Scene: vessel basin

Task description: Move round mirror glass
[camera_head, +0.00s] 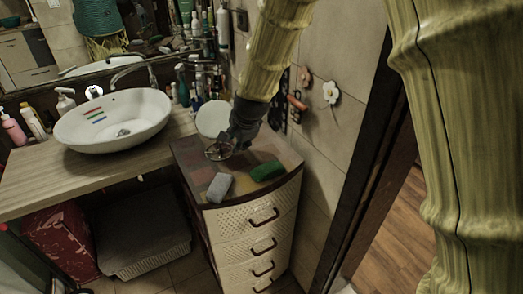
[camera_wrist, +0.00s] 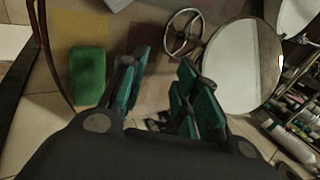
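The round mirror glass (camera_head: 212,119) shows as a pale disc at the back of the drawer cabinet's top, in the head view. In the wrist view the round mirror glass (camera_wrist: 243,68) is large, with a thin dark rim, at the upper right. A metal ring with spokes (camera_wrist: 182,32) lies beside its edge; I cannot tell whether they are joined. My gripper (camera_head: 234,143) points down over the cabinet top, in front of and right of the glass. In the wrist view my gripper (camera_wrist: 165,85) has its teal-padded fingers apart, with nothing between them.
A green sponge (camera_head: 267,171) and a grey block (camera_head: 219,187) lie at the front of the drawer cabinet's top (camera_head: 190,158). Several bottles (camera_head: 184,85) stand behind the glass. A white basin (camera_head: 113,120) sits on the wooden counter at left. A tiled wall rises close at right.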

